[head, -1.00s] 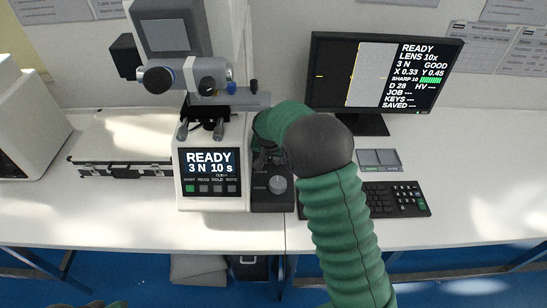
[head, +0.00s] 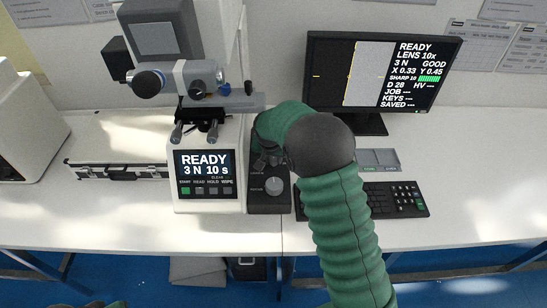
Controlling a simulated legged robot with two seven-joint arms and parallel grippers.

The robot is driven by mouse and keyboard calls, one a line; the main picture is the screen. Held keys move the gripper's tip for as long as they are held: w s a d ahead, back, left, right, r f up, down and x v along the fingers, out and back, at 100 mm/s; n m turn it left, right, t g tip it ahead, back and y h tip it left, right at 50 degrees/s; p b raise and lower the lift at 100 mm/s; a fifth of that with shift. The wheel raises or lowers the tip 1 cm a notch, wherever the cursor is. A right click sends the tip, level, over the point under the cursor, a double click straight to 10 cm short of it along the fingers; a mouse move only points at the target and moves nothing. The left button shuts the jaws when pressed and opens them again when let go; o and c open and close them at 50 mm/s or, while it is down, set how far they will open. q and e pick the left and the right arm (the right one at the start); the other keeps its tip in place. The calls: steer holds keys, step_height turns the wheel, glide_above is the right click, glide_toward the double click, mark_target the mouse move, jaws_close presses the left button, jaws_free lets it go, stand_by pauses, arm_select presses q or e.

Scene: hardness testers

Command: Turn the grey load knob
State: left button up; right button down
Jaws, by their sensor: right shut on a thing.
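The hardness tester (head: 207,207) stands on the bench with a screen (head: 205,165) reading READY, 3 N, 10 s. A dark side panel (head: 268,206) on its right carries the controls. My right gripper (head: 266,163) reaches down to the upper part of this panel and is shut on what appears to be the grey load knob, which the fingers and arm hide. A lower grey round knob (head: 273,186) is in plain view just below the fingers, untouched. Only a sliver of my left arm shows at the bottom left; its gripper is out of view.
A monitor (head: 381,75) stands at the back right, also showing 3 N. A dark-edged case (head: 118,172) lies left of the tester. The bench front between case and tester is clear.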

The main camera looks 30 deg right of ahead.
steer(key=shift+s, duration=0.1)
steer(key=n+p, duration=0.1)
steer(key=n+y+p, duration=0.1)
steer(key=n, duration=0.1)
steer(key=shift+s+d+r+n+t+p, duration=0.1)
steer(key=shift+d+n+t+p, duration=0.05)
steer(key=shift+n+t+p, duration=0.2)
steer(key=n+y+p, duration=0.1)
steer(key=n+p, duration=0.1)
steer(key=n, duration=0.1)
steer(key=shift+p, duration=0.3)
steer(key=shift+f+n+y, duration=0.2)
steer(key=shift+n+y, duration=0.1)
steer(key=shift+n, duration=0.15)
steer(key=c, duration=1.1)
jaws_free()
steer(key=shift+d, duration=0.1)
steer(key=shift+c, duration=0.2)
steer(key=shift+r, duration=0.1)
